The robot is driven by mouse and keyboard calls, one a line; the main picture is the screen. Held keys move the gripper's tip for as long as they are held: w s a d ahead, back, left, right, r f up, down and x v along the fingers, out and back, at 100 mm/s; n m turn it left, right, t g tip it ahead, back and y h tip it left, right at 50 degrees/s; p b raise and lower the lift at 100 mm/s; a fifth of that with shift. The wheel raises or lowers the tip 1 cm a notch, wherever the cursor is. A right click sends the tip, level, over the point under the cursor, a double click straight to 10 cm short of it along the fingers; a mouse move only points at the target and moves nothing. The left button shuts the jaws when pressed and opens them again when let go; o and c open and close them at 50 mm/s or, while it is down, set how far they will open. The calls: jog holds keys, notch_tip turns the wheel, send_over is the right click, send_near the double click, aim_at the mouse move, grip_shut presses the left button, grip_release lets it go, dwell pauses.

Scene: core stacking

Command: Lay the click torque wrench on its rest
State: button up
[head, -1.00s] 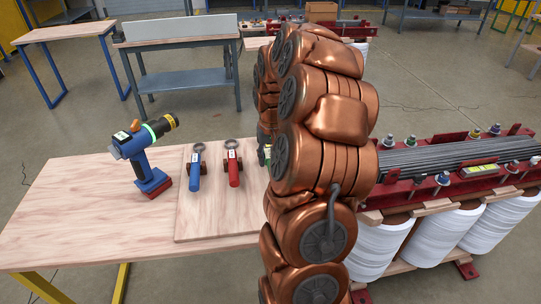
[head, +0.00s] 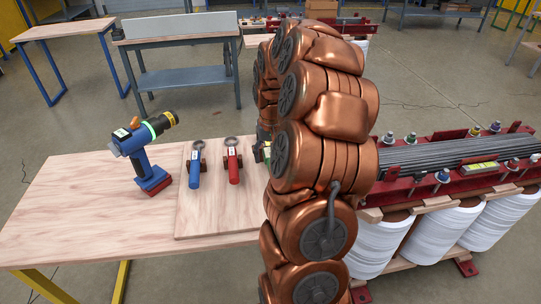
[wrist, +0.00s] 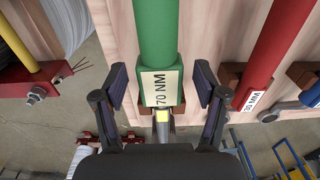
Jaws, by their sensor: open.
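A green torque wrench (wrist: 159,35) with a "70 NM" label shows in the wrist view. My gripper (wrist: 160,84) is open, one finger on each side of the labelled end with gaps between. In the head view my arm hides most of the gripper and the green wrench. A red wrench (head: 233,163) and a blue wrench (head: 195,168) lie on the board to the left.
The wooden board (head: 215,218) lies on the worktable (head: 95,215). A blue cordless tool (head: 145,160) stands left of the board. A red-framed core with white coils (head: 485,232) stands right of the table. The table's left part is clear.

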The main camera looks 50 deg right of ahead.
notch_tip(320, 180, up, 10)
jog(key=shift+s, duration=0.1)
jog(key=shift+s+a+r, duration=0.1)
jog(key=shift+a+r, duration=0.05)
jog(key=shift+r, duration=0.65)
dwell(0.3)
jog(key=s+a+r+n+p, duration=0.2)
jog(key=s+a+r+p, duration=0.1)
jog(key=a, duration=0.7)
jog(key=s+a+r+n+p, duration=0.2)
jog(key=a+r, duration=0.1)
jog(key=a, duration=0.7)
jog(key=s+a+n+g+p, duration=0.1)
jog(key=s+a+p, duration=0.1)
jog(key=s+a, duration=0.4)
jog(key=s+a+n+g+p, duration=0.1)
jog(key=s+a, duration=0.4)
jog(key=s, duration=0.7)
jog(key=n+p, duration=0.1)
jog(key=p, duration=0.1)
jog(key=shift+a+f+p, duration=0.2)
jog(key=shift+a+p, duration=0.15)
